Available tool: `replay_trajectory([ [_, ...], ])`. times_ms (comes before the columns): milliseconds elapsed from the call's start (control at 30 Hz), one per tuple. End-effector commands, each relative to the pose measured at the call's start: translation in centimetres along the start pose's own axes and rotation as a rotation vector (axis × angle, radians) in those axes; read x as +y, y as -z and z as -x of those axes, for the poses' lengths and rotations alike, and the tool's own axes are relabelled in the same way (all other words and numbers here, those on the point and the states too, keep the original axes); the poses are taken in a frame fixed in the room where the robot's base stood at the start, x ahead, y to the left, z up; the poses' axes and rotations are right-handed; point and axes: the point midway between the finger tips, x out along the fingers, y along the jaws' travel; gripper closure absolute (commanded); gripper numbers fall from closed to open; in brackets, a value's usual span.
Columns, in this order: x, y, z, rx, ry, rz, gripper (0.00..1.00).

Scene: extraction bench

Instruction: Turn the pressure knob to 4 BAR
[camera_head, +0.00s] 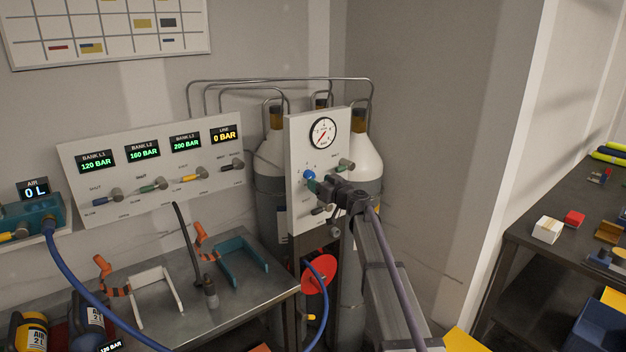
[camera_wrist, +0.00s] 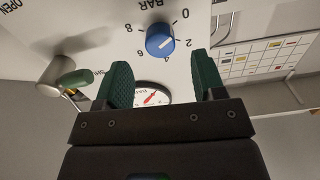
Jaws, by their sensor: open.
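The blue pressure knob (camera_head: 309,175) is on the white upright panel (camera_head: 303,140), below a round gauge (camera_head: 322,133) with a red needle. In the wrist view the knob (camera_wrist: 160,40) shows a printed scale with 0, 2, 6 and 8 around it and "BAR" beside it. A pale pointer line on the knob seems to lie towards the 0 to 2 side; its exact reading is unclear. My gripper (camera_wrist: 159,60) is open, its green fingers apart, with the knob just beyond the gap between the fingertips. In the head view my gripper (camera_head: 312,186) is close to the panel beside the knob.
A lever valve (camera_wrist: 68,76) with a green handle is near the left finger. A display panel (camera_head: 150,205) stands left, its LINE display (camera_head: 224,134) reading 0 BAR. Gas cylinders (camera_head: 366,165) stand behind the knob panel. A bench (camera_head: 250,295) holds brackets and a blue hose.

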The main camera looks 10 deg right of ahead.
Motion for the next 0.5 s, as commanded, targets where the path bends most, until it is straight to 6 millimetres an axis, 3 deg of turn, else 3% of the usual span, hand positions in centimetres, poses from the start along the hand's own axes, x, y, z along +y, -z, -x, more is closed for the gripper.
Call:
replay_trajectory([
  [100, 0.1, 0.0, -3.0, 0.0, 0.002, 0.0, 0.37],
  [200, 0.1, 0.0, -4.2, 0.0, 0.0, 0.0, 0.37],
  [467, 0.0, 0.0, -4.4, 0.0, 0.0, 0.0, 0.37],
  [500, 0.0, 0.0, -4.4, 0.0, 0.0, 0.0, 0.41],
])
